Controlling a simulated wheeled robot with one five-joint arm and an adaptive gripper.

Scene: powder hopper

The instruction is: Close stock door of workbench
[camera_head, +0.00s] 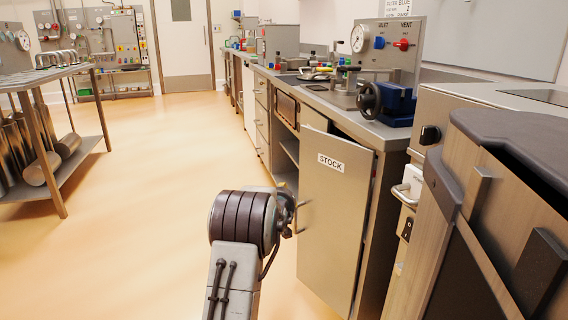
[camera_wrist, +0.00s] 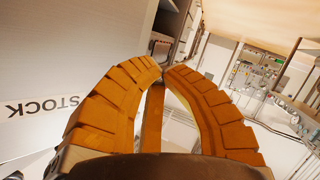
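The stock door (camera_head: 335,220) is a grey-beige cabinet panel with a white STOCK label, under the workbench (camera_head: 345,105). It stands ajar, with a dark gap between its top edge and the cabinet. My gripper (camera_head: 292,215) is at the door's left edge in the head view, partly hidden behind my own wrist. In the wrist view my gripper's orange curved fingers (camera_wrist: 162,68) have their tips together, with no object clearly held. The door's face (camera_wrist: 60,60) fills the left of that view, its label upside down. Whether the fingers touch the door cannot be told.
A grey machine (camera_head: 500,170) with a handle stands close at the right. A blue vise (camera_head: 397,105) sits on the bench top. A steel table (camera_head: 50,75) with cylinders below is at the left. The floor (camera_head: 150,170) between is clear.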

